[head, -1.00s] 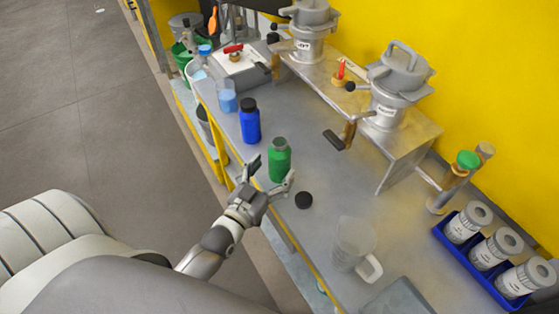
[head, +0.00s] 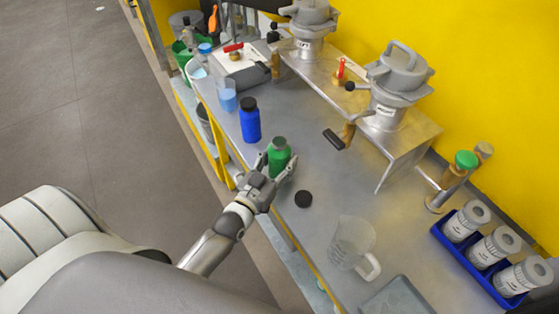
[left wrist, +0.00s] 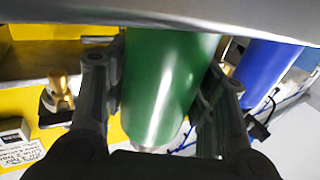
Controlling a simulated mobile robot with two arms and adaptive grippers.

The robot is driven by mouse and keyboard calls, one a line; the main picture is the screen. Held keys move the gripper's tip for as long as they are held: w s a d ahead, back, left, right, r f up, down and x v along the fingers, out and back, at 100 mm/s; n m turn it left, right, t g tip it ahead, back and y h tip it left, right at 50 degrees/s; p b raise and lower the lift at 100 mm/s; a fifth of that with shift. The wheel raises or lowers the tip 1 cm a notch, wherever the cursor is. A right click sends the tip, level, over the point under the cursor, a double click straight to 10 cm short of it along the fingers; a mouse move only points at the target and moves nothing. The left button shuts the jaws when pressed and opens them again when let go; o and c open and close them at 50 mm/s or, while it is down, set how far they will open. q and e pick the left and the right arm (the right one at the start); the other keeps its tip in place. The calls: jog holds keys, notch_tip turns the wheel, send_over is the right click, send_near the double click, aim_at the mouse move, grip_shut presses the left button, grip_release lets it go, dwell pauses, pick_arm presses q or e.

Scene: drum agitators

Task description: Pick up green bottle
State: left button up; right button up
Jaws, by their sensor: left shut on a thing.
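The green bottle (head: 279,156) stands upright on the grey bench near its front edge, with its top uncapped. My left gripper (head: 275,169) is shut on it, with one finger on each side of its body. In the left wrist view the green bottle (left wrist: 168,85) fills the space between the two dark fingers (left wrist: 155,110). The lower part of the bottle is hidden by the gripper in the head view. My right gripper is not in view.
A blue bottle (head: 250,121) stands close behind to the left. A black cap (head: 303,199) lies just right of the gripper. A clear jug (head: 352,242) stands at the front right. A metal stand (head: 408,137) with drum vessels is behind. A blue tray (head: 466,262) holds white canisters.

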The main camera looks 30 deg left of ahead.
pick_arm(q)
jog(key=shift+r, duration=0.15)
jog(key=shift+r, duration=1.45)
jog(key=shift+s+a+r, duration=4.6)
jog(key=shift+s+r, duration=0.05)
jog(key=shift+s, duration=0.3)
send_near(280, 153)
notch_tip(280, 153, up, 5)
jog(key=a, duration=0.3)
pick_arm(e)
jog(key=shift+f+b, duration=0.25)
jog(key=shift+b, duration=0.05)
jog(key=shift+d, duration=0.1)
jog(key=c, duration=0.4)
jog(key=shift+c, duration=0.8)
pick_arm(q)
jog(key=d+r, duration=0.1)
jog(key=d, duration=0.6)
jog(key=shift+s+y, duration=0.15)
jog(key=shift+y, duration=0.15)
